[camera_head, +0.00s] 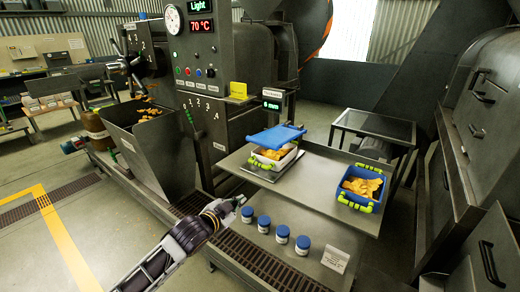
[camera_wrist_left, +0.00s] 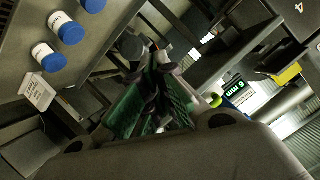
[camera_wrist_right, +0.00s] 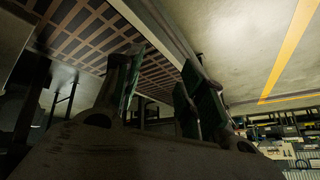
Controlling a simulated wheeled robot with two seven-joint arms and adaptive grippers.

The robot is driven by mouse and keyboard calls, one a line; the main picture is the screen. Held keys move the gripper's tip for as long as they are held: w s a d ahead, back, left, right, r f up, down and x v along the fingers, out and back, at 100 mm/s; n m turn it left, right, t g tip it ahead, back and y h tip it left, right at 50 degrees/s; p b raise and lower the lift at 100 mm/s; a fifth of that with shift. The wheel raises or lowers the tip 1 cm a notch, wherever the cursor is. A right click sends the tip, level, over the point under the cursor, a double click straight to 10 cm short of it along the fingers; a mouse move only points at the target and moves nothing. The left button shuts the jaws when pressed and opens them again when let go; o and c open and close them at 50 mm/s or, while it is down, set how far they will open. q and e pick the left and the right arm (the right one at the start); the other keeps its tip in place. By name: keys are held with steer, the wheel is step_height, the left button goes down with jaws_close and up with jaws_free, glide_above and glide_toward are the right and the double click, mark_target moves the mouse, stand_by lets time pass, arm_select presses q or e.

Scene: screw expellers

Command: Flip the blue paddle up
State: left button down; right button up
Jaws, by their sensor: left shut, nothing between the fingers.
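I cannot pick out a blue paddle for certain. A small blue control (camera_head: 199,73) sits on the grey machine's front panel, too small to tell its shape or position. My left gripper (camera_head: 241,200) is low in front of the machine, below and apart from that panel. It is shut and empty; its dark fingers with green pads (camera_wrist_left: 152,100) are close together in the left wrist view. My right gripper (camera_wrist_right: 158,92) shows only in its own wrist view, with its fingers apart and nothing between them, above a floor grating.
Several blue-capped jars (camera_head: 282,234) stand on a lower shelf. A grey hopper (camera_head: 152,150) stands left of the panel.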

arm_select(q)
steer(key=w+a+r+m+t+p, duration=0.1)
steer(key=w+r+m+p, duration=0.15)
steer(key=r, duration=0.35)
steer(key=w+a+r+m+t+p, duration=0.2)
steer(key=r+m+p, duration=0.2)
steer(key=r, duration=0.2)
steer(key=shift+s+d+r+m+t+h, duration=0.1)
steer(key=shift+s+d+m+h, duration=0.55)
steer(key=shift+m, duration=3.5)
steer(key=shift+s+d+r+m+t+h, duration=0.2)
steer(key=shift+d+m+h, duration=0.75)
steer(key=shift+m, duration=3.2)
steer(key=shift+s+d+m+h, duration=0.65)
steer(key=shift+d+m, duration=0.2)
steer(key=shift+m, duration=3.3)
arm_select(e)
steer(key=s+d+f+g+h, duration=0.1)
steer(key=s+d+f, duration=0.4)
steer(key=s, duration=0.6)
steer(key=s+d+f+g+h, duration=0.1)
steer(key=s+d+f, duration=0.4)
steer(key=s+f, duration=0.5)
steer(key=s+d+f+g+h, duration=0.2)
steer(key=s+d+f, duration=0.3)
steer(key=s+f, duration=0.3)
steer(key=shift+s+d+n+g, duration=0.35)
steer(key=shift+s+g, duration=0.15)
steer(key=shift+s, duration=1.35)
